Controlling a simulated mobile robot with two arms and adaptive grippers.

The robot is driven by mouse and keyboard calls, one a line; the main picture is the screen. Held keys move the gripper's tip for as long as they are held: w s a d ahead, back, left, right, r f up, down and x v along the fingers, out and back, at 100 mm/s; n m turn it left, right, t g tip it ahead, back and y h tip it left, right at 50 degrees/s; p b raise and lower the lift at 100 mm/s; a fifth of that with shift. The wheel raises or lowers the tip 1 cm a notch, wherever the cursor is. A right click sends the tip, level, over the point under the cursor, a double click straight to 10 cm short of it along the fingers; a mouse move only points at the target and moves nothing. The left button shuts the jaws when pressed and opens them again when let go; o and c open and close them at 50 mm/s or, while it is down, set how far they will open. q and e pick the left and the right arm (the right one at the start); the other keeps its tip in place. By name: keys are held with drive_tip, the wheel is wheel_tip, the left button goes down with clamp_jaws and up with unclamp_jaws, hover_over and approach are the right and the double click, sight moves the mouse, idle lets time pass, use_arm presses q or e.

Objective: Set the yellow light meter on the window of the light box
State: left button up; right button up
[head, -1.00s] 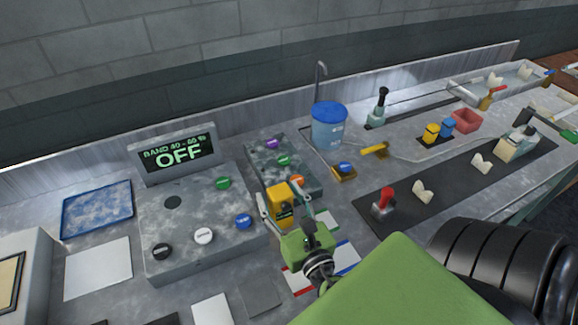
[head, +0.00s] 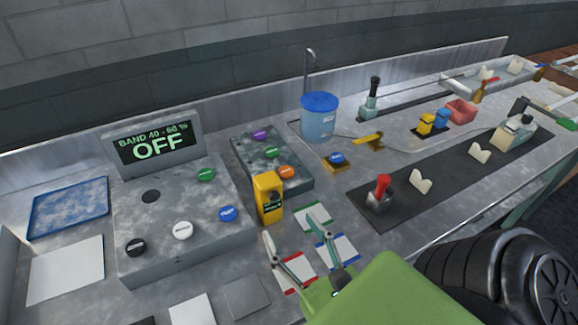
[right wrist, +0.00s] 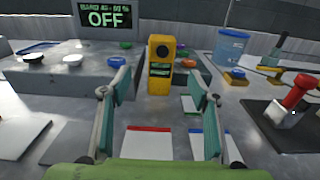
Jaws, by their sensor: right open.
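The yellow light meter (head: 267,197) stands upright on the bench, just right of the light box (head: 190,252) and apart from its top. In the right wrist view the meter (right wrist: 160,52) shows a dark round sensor and a small green screen. The light box has a display reading OFF and a dark round spot (head: 151,196) on its top, apparently the window, with nothing on it. My right gripper (head: 297,236) is open and empty, in front of the meter. Its fingers (right wrist: 157,90) point towards the meter with a gap between. My left gripper is out of view.
Coloured buttons sit on the light box top. A grey button box (head: 304,180) stands behind the meter. Cards with red (head: 293,273), blue and green edges lie flat before it. A blue-lidded tub (head: 319,120) and a red-handled device (head: 381,194) stand to the right.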

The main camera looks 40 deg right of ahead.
sight(276, 200)
drive_tip(key=shift+s+d, duration=0.35)
drive_tip(key=shift+s, duration=0.45)
drive_tip(key=shift+w+d, duration=0.1)
drive_tip(key=shift+w, duration=0.4)
drive_tip(key=w, duration=0.3)
drive_tip(key=shift+w, duration=0.15)
drive_tip(key=p+x, duration=0.2)
drive_tip(key=x, duration=0.1)
drive_tip(key=shift+w+d+r, duration=0.2)
drive_tip(key=shift+w, duration=0.1)
drive_tip(key=shift+w+f+p, duration=0.2)
drive_tip(key=shift+w+p, duration=0.15)
drive_tip(key=shift+w, duration=0.25)
drive_tip(key=p+x, duration=0.2)
drive_tip(key=x, duration=0.1)
drive_tip(key=p+x, duration=0.1)
drive_tip(key=shift+w+r, duration=0.25)
drive_tip(key=shift+r, duration=0.15)
drive_tip(key=shift+w+d+f, duration=0.15)
drive_tip(key=shift+w, duration=0.15)
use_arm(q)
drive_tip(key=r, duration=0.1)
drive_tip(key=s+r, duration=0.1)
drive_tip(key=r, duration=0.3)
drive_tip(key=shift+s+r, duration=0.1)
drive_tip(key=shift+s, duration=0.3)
use_arm(e)
drive_tip(key=shift+s, duration=0.1)
